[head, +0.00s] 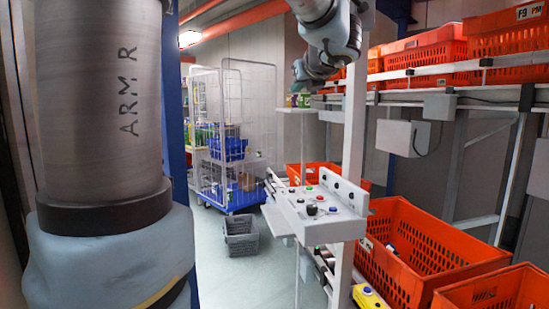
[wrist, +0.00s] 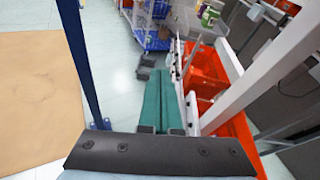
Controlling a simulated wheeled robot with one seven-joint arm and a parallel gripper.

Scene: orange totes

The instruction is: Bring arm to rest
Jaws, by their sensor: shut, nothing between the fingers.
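My arm shows in the head view as a large grey link marked "ARM R" on the left and as grey joints at the top centre. In the wrist view my gripper (wrist: 164,76) has two long green fingers lying together, with nothing held between them. It points forward into the aisle, beside a white frame and orange totes (wrist: 206,70). In the head view the gripper itself cannot be clearly made out near the end of the arm.
A white control panel (head: 322,207) with buttons stands in front, beside a large orange tote (head: 445,262). More orange totes (head: 508,42) line the upper rack. A wire roll cage (head: 253,100) and a grey basket (head: 241,240) stand on the floor. A blue post (wrist: 80,50) is close at left.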

